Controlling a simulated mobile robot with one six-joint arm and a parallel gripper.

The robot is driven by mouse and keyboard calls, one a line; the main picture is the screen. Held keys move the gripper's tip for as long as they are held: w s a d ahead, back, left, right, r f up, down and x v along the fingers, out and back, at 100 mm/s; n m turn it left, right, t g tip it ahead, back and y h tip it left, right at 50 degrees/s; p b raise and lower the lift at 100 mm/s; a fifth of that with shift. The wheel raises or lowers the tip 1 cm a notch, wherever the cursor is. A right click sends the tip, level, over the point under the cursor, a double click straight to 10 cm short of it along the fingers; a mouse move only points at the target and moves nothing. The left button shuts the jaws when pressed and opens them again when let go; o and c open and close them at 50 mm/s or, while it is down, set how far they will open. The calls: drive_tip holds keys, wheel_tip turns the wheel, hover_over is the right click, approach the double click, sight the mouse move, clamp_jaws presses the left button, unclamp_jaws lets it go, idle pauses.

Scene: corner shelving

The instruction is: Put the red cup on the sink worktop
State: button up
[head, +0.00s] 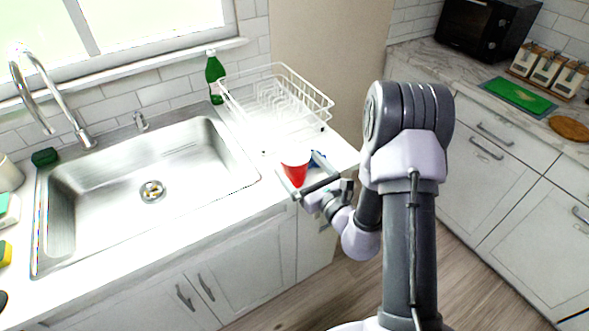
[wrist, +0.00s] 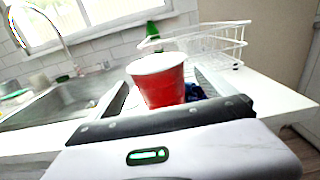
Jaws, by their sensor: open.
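The red cup (head: 295,171) has a white rim and stands upright at the front right of the sink worktop (head: 262,212). It also shows large in the middle of the wrist view (wrist: 160,86). My gripper (head: 294,177) is at the worktop's front edge, with its fingers open on either side of the cup. In the wrist view the fingers (wrist: 160,100) reach forward past both sides of the cup, with no clear contact. The cup's base is hidden behind my gripper in the wrist view, so I cannot tell exactly how it meets the surface.
The steel sink (head: 150,165) lies left of the cup. A white dish rack (head: 290,100) stands behind it, with a green bottle (head: 214,77) at the wall. A dark blue item (head: 318,160) lies close by on the right. The far right counter holds a green mat (head: 518,97).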

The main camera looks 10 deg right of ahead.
sight(288, 153)
drive_tip(key=x, duration=0.3)
drive_tip(key=shift+a, duration=0.1)
drive_tip(key=c, duration=1.5)
